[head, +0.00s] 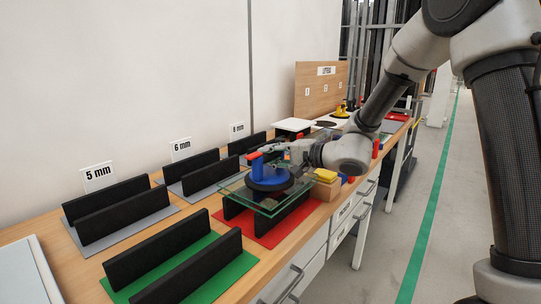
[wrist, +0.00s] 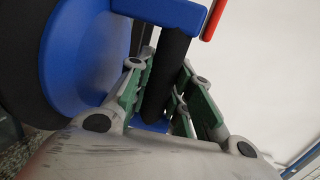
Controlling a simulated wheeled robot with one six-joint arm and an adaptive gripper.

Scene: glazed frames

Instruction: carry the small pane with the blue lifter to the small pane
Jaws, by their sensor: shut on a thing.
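The blue lifter (head: 268,176), with a red lever on top, sits on a clear glass pane (head: 238,188). The pane is level, over the black rails (head: 288,214) of the red mat (head: 262,232). I cannot tell whether the pane touches those rails. The wrist view does not show the pane clearly. I cannot make out a second small pane.
Black rails stand on a green mat (head: 238,268) in front and on grey mats by signs 5 mm (head: 98,176), 6 mm (head: 181,149) and a third. A wooden block (head: 326,188) with a yellow top (head: 326,175) stands close right of the pane. A yellow lifter (head: 342,111) is farther back.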

